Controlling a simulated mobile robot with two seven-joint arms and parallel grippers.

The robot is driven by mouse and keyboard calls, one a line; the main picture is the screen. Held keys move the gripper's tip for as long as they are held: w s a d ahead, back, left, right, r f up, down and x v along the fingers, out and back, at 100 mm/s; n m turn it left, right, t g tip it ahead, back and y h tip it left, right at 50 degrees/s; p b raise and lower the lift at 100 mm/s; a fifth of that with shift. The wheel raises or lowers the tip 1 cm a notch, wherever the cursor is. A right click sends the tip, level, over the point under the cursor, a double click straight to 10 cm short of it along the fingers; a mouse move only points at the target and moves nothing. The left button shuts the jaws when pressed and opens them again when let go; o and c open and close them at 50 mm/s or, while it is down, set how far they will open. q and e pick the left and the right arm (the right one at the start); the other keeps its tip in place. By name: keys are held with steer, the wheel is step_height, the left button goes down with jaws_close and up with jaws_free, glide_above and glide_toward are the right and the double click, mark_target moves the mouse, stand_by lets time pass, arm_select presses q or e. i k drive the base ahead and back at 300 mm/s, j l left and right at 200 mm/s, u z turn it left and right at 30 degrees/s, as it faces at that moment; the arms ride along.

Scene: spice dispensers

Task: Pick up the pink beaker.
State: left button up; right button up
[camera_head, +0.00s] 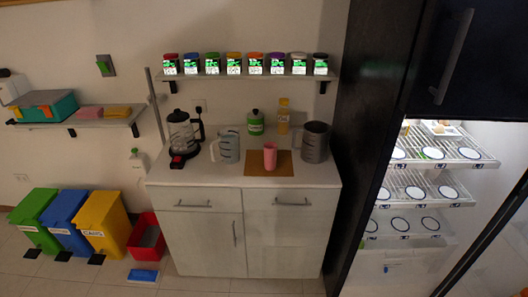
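The pink beaker (270,156) stands upright on a brown mat (257,168) on the white counter. A clear measuring jug (228,147) is to its left and a grey metal jug (315,142) is to its right, both apart from it. Neither of my grippers shows in the head view, and nothing is touching the beaker.
A coffee maker (182,136) stands at the counter's left. A green bottle (255,123) and a yellow bottle (283,116) stand behind the beaker. A shelf (245,77) with several spice dispensers hangs above. An open lit fridge (425,180) is at right; bins (70,222) stand at left.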

mark_target(270, 147)
steer(key=i+j, duration=0.2)
steer(key=j, duration=0.15)
steer(key=i+j+z, duration=0.1)
steer(key=j, duration=0.25)
steer(key=i+j, duration=0.25)
steer(key=j+z, duration=0.05)
steer(key=j, duration=0.05)
